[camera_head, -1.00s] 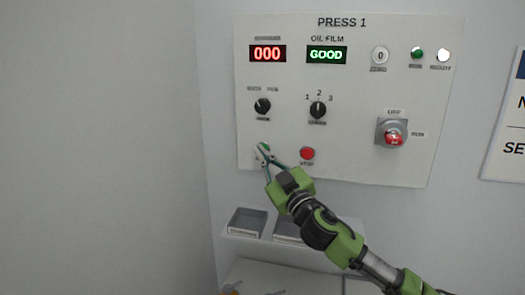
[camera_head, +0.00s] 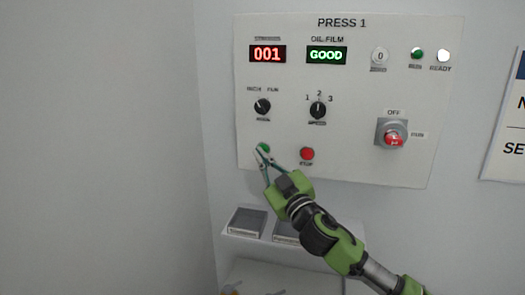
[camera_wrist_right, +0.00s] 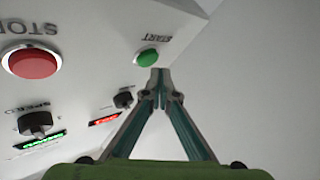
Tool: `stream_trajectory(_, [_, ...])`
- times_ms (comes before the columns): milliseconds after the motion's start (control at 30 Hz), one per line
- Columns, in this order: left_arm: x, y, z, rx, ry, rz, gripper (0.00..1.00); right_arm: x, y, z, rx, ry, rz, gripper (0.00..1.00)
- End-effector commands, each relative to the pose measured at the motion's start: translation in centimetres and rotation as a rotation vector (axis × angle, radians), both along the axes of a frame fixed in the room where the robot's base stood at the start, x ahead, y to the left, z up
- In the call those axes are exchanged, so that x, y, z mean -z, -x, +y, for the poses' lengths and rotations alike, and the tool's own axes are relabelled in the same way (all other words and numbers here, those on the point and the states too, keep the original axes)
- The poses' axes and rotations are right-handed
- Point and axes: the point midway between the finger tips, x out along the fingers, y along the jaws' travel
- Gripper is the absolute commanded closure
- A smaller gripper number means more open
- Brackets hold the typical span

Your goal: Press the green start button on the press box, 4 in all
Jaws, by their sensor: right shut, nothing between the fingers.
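The press box (camera_head: 350,85) is a white wall panel marked PRESS 1. Its red counter display (camera_head: 267,54) reads 001. The green start button (camera_head: 263,148) is at the panel's lower left and also shows in the right wrist view (camera_wrist_right: 148,58). My right gripper (camera_head: 261,156) is shut and empty, its fingertips right at the button's lower edge. In the right wrist view the fingertips (camera_wrist_right: 160,72) lie just beside the green button; I cannot tell whether they touch it. My left gripper is not in view.
The red stop button (camera_head: 307,154) is just right of the start button. A red knob (camera_head: 393,139) marked OFF and RUN is farther right. The green OIL FILM display (camera_head: 326,55) reads GOOD. Small trays (camera_head: 246,222) sit on a shelf below the panel.

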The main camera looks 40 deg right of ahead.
Motion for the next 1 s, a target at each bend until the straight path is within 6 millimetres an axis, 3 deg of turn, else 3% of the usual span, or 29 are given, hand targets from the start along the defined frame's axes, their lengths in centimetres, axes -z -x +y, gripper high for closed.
stream_trajectory(233, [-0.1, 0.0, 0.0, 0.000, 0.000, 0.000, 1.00, 0.0, 0.2, 0.3, -0.001, -0.001, 0.000, 1.00])
stream_trajectory(700, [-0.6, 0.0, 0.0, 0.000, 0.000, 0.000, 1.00, 0.0, 3.0, 3.6, -0.001, 0.000, 0.000, 1.00])
stream_trajectory(1000, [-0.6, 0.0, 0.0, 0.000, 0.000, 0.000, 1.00, 0.0, 3.3, 3.8, 0.000, 0.001, 0.000, 1.00])
